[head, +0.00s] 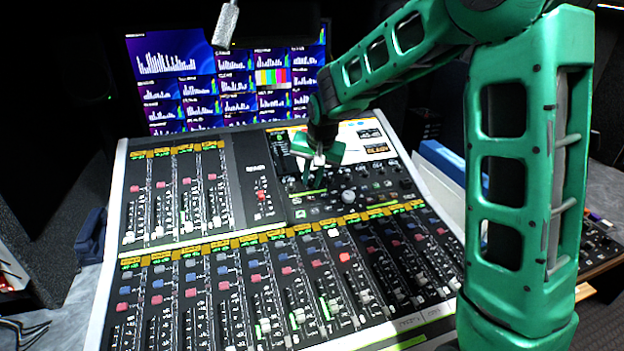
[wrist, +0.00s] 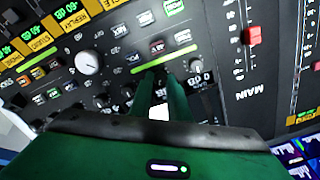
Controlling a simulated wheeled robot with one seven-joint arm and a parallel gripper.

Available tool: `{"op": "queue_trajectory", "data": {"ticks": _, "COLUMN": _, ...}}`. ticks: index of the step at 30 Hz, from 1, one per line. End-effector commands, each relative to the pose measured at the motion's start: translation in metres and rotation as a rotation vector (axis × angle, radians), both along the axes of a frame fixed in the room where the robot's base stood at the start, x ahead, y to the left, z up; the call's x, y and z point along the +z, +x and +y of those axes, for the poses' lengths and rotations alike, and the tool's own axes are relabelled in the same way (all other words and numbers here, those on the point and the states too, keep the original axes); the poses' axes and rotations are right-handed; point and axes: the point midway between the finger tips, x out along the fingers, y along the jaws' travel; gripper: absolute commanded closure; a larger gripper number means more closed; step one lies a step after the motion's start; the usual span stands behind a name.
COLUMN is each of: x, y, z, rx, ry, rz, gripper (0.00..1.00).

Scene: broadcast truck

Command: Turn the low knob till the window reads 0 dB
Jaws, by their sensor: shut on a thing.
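My gripper (head: 317,182) reaches down onto the mixing desk's upper panel and is shut on a small knob, taken as the low knob. The green fingers also show in the wrist view (wrist: 161,75). They hide most of the knob, so its pointer cannot be read. A small dark window (wrist: 197,78) with white characters lies just right of the fingers in the wrist view. Its text is upside down there and looks like 0 dB, though it is small. In the head view the window cannot be read.
A larger white knob (wrist: 88,63) stands left of the fingers in the wrist view and also shows in the head view (head: 347,196). Several small dark knobs and lit buttons surround the fingers. A red fader cap (wrist: 251,36) is at the right. Screens (head: 225,80) stand behind the desk.

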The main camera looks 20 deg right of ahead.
Motion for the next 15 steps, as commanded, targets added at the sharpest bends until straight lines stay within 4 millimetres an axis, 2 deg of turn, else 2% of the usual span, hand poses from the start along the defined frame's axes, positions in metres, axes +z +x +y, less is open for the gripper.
{"op": "queue_trajectory", "data": {"ticks": 5, "x": 0.0003, "y": 0.0003, "z": -0.0001, "rx": 0.0, "ry": 0.0, "rz": -0.001, "gripper": 1.0}}
{"op": "queue_trajectory", "data": {"ticks": 6, "x": 0.0003, "y": 0.0003, "z": -0.0001, "rx": 0.001, "ry": -0.001, "rz": -0.001, "gripper": 0.81}}
{"op": "queue_trajectory", "data": {"ticks": 8, "x": 0.0004, "y": 0.0003, "z": 0.0, "rx": 0.001, "ry": -0.001, "rz": -0.001, "gripper": 0.67}}
{"op": "queue_trajectory", "data": {"ticks": 15, "x": 0.0002, "y": 0.0002, "z": 0.0003, "rx": 0.002, "ry": -0.001, "rz": 0.0, "gripper": 0.66}}
